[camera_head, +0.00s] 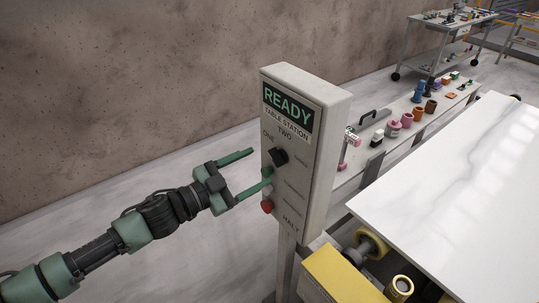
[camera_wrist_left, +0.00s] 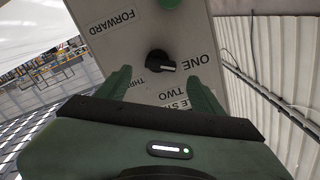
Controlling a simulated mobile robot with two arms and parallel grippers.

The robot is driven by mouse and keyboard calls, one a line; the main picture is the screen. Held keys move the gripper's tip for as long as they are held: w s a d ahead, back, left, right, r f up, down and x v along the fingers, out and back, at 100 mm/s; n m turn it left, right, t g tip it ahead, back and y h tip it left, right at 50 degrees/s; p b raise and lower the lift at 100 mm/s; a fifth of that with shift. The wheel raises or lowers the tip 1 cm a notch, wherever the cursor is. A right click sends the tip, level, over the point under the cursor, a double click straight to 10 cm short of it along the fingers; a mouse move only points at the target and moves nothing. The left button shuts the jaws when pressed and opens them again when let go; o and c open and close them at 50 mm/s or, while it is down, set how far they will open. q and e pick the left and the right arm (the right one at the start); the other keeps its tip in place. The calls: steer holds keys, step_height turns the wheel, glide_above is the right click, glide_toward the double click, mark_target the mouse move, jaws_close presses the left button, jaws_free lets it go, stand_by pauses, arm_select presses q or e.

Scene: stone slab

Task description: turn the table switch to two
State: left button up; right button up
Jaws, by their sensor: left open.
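The table switch is a black rotary knob (camera_head: 278,157) on the face of a pale control panel (camera_head: 322,135) marked READY and TABLE STATION. In the left wrist view the knob (camera_wrist_left: 158,62) has a white mark on the side toward the word ONE. The words TWO and a partly covered THREE stand around it. My left gripper (camera_head: 262,167) is open and empty in front of the panel. In the left wrist view its two green fingers (camera_wrist_left: 160,82) point at the panel, with the knob between and beyond their tips. Contact cannot be told. My right gripper is out of view.
A red button (camera_head: 267,206) is below the knob, near HALT. A green button (camera_wrist_left: 170,3) shows near FORWARD. A white slab (camera_head: 460,190) on a yellow-framed machine (camera_head: 340,280) lies right of the panel. A bench with several coloured parts stands behind; open floor lies left.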

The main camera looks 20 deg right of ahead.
mark_target(273, 159)
arm_select(q)
steer(key=p+x, duration=0.1)
steer(key=x, duration=0.4)
steer(key=shift+w+d, duration=0.1)
steer(key=shift+d, duration=0.2)
steer(key=c, duration=1.4)
